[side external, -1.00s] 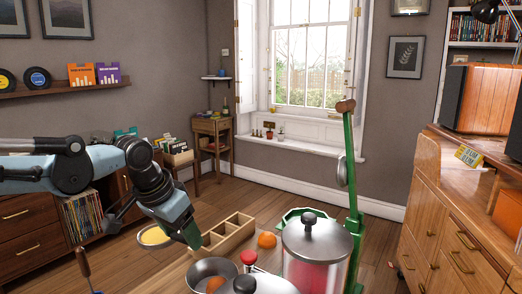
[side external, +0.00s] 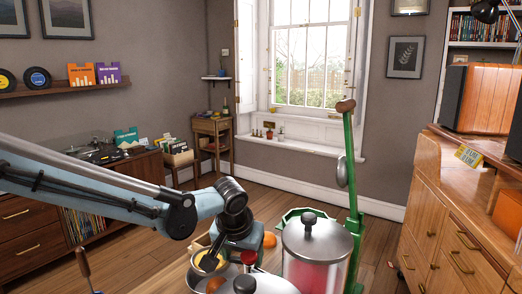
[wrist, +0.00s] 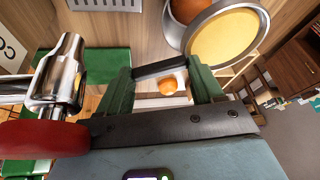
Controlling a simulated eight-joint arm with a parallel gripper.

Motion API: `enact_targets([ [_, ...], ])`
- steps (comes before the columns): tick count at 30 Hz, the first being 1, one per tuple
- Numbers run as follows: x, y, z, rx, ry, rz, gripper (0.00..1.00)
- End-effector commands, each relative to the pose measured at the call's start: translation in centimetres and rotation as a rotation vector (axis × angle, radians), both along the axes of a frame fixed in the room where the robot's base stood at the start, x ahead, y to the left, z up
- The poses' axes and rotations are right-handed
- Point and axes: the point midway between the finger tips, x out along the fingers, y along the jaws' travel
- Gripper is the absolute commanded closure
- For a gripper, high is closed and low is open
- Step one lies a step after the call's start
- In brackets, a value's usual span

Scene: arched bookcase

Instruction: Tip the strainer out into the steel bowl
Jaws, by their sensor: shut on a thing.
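My gripper (side external: 222,254) is shut on the strainer's dark handle (wrist: 160,67), which lies between its green fingers (wrist: 160,78) in the wrist view. The bowl (wrist: 168,28) holds something orange (wrist: 188,9). Whether strainer and bowl touch, I cannot tell. The yellow fill still appears inside the strainer.
A red knob (side external: 249,257) and chrome fitting (wrist: 57,80) stand close beside my gripper. A lidded clear canister with red contents (side external: 315,262) and a green lever press (side external: 353,200) stand to the right. An orange (side external: 269,240) lies behind on the table.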

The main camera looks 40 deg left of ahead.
Motion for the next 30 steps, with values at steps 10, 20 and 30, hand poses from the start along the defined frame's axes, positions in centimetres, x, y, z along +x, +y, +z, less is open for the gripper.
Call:
enact_targets([
  [10, 0.0, 1.3, 1.3, -0.199, 0.0, 0.007, 0.94],
  [20, 0.0, 2.6, 3.0, -0.457, -0.003, 0.007, 0.94],
  [30, 0.1, 4.0, 4.5, -0.723, -0.003, 0.008, 0.94],
])
